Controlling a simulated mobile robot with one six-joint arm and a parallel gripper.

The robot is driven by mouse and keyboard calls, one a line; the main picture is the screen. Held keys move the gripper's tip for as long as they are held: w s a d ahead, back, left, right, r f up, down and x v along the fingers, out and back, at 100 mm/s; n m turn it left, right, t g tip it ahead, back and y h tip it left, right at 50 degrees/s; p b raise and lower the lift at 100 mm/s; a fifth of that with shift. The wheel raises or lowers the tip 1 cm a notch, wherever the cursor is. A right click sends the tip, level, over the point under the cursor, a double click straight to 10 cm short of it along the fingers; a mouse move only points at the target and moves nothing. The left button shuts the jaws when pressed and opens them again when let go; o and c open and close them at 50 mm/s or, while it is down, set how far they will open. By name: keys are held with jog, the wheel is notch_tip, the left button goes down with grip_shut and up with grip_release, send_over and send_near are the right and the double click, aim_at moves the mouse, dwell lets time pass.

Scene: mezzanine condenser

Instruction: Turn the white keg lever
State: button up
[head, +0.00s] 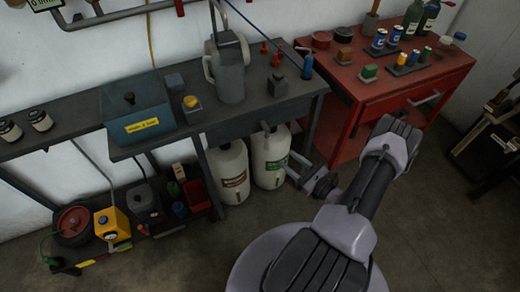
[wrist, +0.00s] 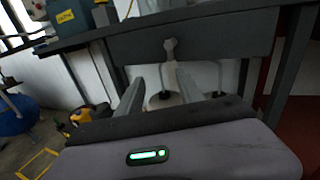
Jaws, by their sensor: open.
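Two white kegs stand on the floor under the grey bench, a left one with a red label (head: 232,178) and a right one with a green label (head: 270,162). A small grey lever-like piece (head: 267,128) shows at the bench's front edge above the right keg. In the wrist view a grey knob with a stem (wrist: 170,46) stands against the bench's front panel, seen between my fingers. My gripper (head: 296,170) is open and empty, just right of the right keg in the head view. In the wrist view my gripper (wrist: 158,88) points toward the kegs, whose tops are partly hidden.
The grey bench (head: 280,108) overhangs the kegs. A red cabinet (head: 350,110) stands close on the right. A low shelf with a yellow box (head: 112,224) and other items is on the left. The floor in front of the kegs (head: 200,245) is clear.

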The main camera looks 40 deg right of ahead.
aim_at(268, 143)
notch_tip(268, 143, down, 4)
jog(key=s+m+h, duration=0.2)
jog(key=s+h, duration=0.1)
jog(key=shift+y, duration=0.3)
jog(key=w+b, duration=0.1)
jog(key=w, duration=0.4)
jog(key=w+b, duration=0.2)
jog(key=w, duration=0.4)
jog(key=w+d+b, duration=0.1)
jog(key=w, duration=0.4)
jog(key=shift+w+b, duration=0.35)
jog(key=shift+w, duration=0.05)
jog(key=shift+w+d+r, duration=0.1)
jog(key=shift+w+r, duration=0.1)
jog(key=shift+w, duration=0.3)
grip_shut()
jog(key=shift+f, duration=0.1)
